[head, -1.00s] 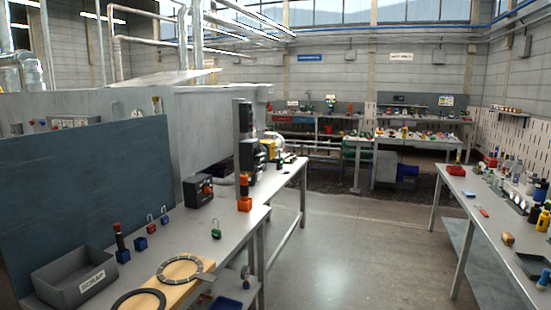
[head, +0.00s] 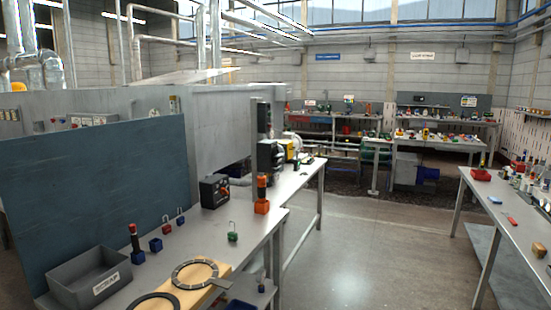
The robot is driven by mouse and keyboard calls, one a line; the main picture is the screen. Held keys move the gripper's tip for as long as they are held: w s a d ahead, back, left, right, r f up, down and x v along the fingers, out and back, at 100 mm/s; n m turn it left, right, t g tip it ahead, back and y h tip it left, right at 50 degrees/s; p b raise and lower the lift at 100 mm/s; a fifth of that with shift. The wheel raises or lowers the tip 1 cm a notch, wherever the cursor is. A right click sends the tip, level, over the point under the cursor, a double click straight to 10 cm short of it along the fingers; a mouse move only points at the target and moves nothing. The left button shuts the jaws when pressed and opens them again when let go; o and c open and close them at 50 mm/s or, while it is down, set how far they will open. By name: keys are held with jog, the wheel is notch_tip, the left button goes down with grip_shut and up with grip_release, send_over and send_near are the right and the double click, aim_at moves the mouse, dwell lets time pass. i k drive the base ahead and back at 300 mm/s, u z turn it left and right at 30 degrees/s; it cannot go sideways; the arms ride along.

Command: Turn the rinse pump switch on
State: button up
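No part in view can be clearly read as the rinse pump switch. A black box with red parts on its face (head: 214,191) stands on the near left bench. Dark control boxes (head: 269,158) stand farther along that bench, behind a red and black post on an orange base (head: 261,196). A grey and blue motor or pump unit (head: 415,172) sits low under the back table. Small panels with switches or buttons (head: 93,120) show behind the blue-grey board, too small to read. My gripper is not in view.
The near left bench (head: 205,234) also holds a grey bin (head: 88,277), a wooden board with dark rings (head: 190,283) and small padlocks. A long bench with many items (head: 505,207) runs along the right. The concrete floor (head: 365,245) between the benches is clear.

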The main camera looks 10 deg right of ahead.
aim_at(277, 156)
jog(key=i, duration=0.75)
jog(key=z, duration=0.05)
jog(key=k, duration=1.3)
jog(key=z, duration=0.6)
jog(key=i, duration=1.2)
jog(key=z, duration=0.1)
